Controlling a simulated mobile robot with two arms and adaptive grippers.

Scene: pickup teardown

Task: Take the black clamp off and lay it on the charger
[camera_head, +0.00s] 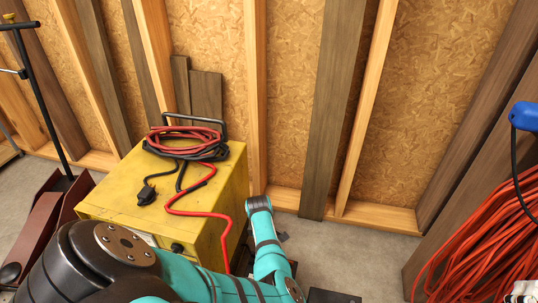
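The yellow charger (112,205) stands on the floor at the left, with a dark handle at its back. A black clamp-like end (146,194) lies on its top, joined to a black cable; its exact shape is too small to be sure. A coil of red and black cable (188,141) rests behind it on the top. A red cable (222,218) runs from there over the charger's edge and down behind my teal arm. My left arm crosses the foreground and hides the charger's lower front. I make out neither gripper.
A dark red ramp-like piece and a black upright pole (42,92) stand left of the charger. Bundled orange cord (490,245) hangs at the right, beside a blue object (524,115). A stud wall closes the back. Some floor (350,255) is clear at centre right.

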